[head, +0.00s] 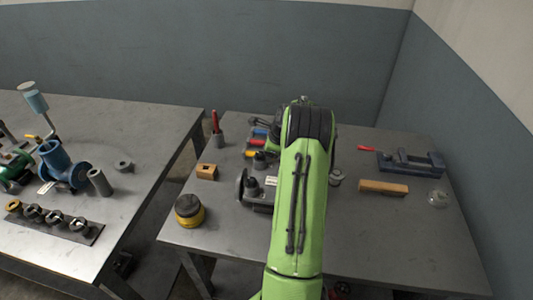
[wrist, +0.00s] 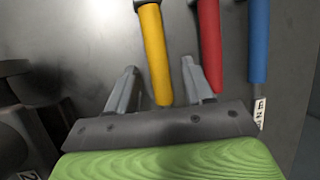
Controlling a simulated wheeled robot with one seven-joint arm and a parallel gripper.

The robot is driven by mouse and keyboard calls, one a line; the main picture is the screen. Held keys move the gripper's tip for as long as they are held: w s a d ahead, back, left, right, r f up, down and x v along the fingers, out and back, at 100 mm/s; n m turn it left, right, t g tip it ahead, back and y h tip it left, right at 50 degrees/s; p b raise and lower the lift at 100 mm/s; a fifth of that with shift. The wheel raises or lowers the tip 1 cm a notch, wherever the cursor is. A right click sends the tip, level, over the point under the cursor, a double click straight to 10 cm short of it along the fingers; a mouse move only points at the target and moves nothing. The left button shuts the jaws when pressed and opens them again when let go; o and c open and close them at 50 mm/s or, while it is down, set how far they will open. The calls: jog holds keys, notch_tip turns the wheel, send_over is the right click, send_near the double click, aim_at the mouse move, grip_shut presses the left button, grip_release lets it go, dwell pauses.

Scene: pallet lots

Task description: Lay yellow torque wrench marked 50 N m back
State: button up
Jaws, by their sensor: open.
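A yellow handle (wrist: 152,45), apparently a torque wrench's, runs between the two spread fingers of my gripper (wrist: 159,68) in the wrist view. My gripper is open, and I cannot tell whether either finger touches the handle. A red handle (wrist: 209,45) lies just right of the right finger, and a blue handle (wrist: 259,40) lies further right with a white tag at its lower end. No 50 N m marking can be read on the yellow one. In the head view the coloured handles show left of my green arm, including the blue one (head: 261,132); my gripper is hidden there.
A second table (head: 150,130) stands left, across a gap.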

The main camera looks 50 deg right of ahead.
jog(key=p+v, duration=0.4)
jog(key=v, duration=1.1)
jog(key=shift+s+r, duration=0.2)
jog(key=shift+r, duration=0.15)
jog(key=w+a+r+n, duration=0.1)
jog(key=a+r+n, duration=0.35)
jog(key=a, duration=0.45)
jog(key=w+a+r+n, duration=0.1)
jog(key=a+r+n, duration=0.3)
jog(key=a, duration=0.5)
jog(key=w+a+r+n, duration=0.1)
jog(key=a+r+n, duration=0.1)
jog(key=a+n, duration=0.55)
jog(key=s+a+f+n, duration=0.1)
jog(key=s+a+n, duration=1.3)
jog(key=s+a, duration=0.1)
jog(key=shift+s+f+t, duration=0.25)
jog(key=shift+s+t, duration=0.15)
jog(key=shift+s, duration=0.1)
